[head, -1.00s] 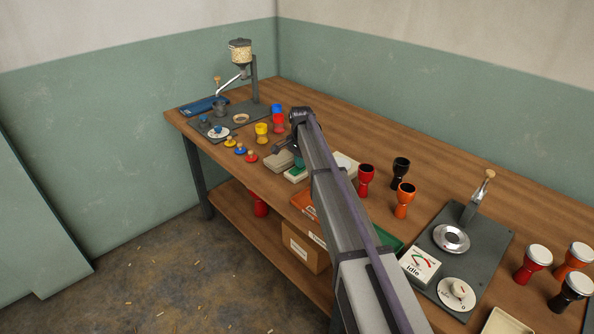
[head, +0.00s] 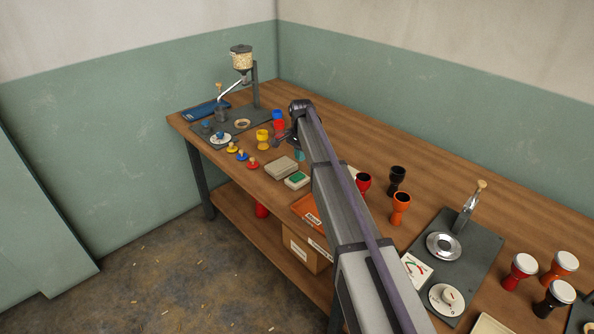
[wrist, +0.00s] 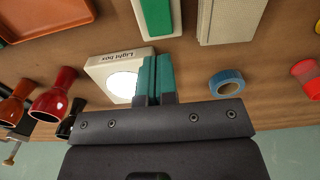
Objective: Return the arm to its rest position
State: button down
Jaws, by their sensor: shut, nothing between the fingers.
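My gripper shows in the wrist view with its two teal fingers (wrist: 155,76) shut together and nothing between them. In the head view the teal fingertips (head: 300,155) show beside my arm, above the bench. My arm reaches forward over the workbench (head: 380,150) and hides part of it. In the wrist view a white light box (wrist: 108,72) lies behind and left of the fingers. A green-topped box (wrist: 157,15) is just beyond the fingertips. I cannot tell the exact height of the fingers above the bench.
A blue tape roll (wrist: 227,82) and a grey box (wrist: 228,22) lie nearby. Red (head: 363,184), black (head: 397,180) and orange (head: 401,208) goblets stand right of my arm. A hopper stand (head: 242,75) is at the far left, a press (head: 452,245) at the right.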

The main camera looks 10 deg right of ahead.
jog(key=shift+r, duration=0.15)
jog(key=shift+n, duration=0.4)
jog(key=s+n, duration=1)
jog(key=s, duration=3)
jog(key=shift+s+r+n, duration=0.15)
jog(key=shift+s+n, duration=0.15)
jog(key=shift+s, duration=0.1)
